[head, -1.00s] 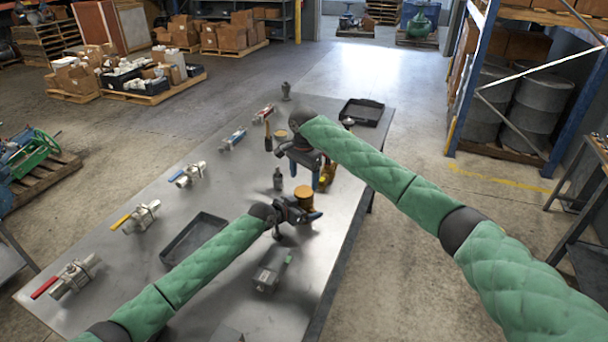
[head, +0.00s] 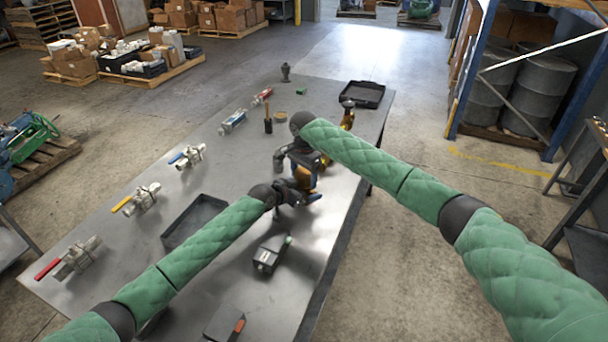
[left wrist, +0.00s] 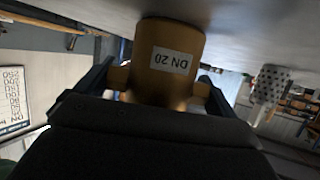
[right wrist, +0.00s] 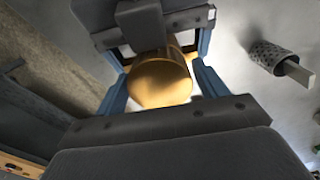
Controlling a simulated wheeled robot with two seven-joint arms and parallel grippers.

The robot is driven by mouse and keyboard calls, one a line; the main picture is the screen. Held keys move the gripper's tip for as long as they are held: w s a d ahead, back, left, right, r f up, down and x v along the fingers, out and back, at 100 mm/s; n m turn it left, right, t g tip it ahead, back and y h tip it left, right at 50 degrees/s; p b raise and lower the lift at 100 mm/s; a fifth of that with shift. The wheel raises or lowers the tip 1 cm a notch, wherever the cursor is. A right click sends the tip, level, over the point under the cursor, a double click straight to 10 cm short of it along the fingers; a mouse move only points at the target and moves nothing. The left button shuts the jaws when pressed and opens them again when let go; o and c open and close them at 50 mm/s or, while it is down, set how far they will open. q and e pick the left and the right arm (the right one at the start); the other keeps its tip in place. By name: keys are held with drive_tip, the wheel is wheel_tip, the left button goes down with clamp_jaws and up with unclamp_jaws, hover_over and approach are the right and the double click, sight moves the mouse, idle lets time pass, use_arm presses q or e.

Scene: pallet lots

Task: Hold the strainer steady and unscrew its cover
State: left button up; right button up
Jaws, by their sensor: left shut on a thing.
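The strainer (head: 303,183) is a brass-coloured body on the table near its right edge. In the left wrist view, its body (left wrist: 168,62) carries a DN 20 label that appears upside down. My left gripper (head: 298,190) is shut on this body, with a finger on each side (left wrist: 160,88). My right gripper (head: 310,164) is just above and beyond the left one. In the right wrist view, a round brass part (right wrist: 160,82) lies between its blue fingers (right wrist: 160,92), with gaps beside it, so the gripper looks open. I cannot make out the cover separately.
A perforated grey cylinder (right wrist: 268,55) stands close by. A black tray (head: 192,220) and a dark box (head: 270,254) are nearer; another black tray (head: 362,94) is at the far end. Valves (head: 142,199) line the left side.

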drive_tip(key=c, duration=0.8)
drive_tip(key=n, duration=0.6)
drive_tip(key=shift+n, duration=0.4)
drive_tip(key=o, duration=1.1)
drive_tip(key=shift+r, duration=2.4)
drive_tip(key=shift+c, duration=0.5)
drive_tip(key=shift+r+m, duration=1.1)
drive_tip(key=shift+r, duration=0.35)
drive_tip(key=shift+f, duration=3.85)
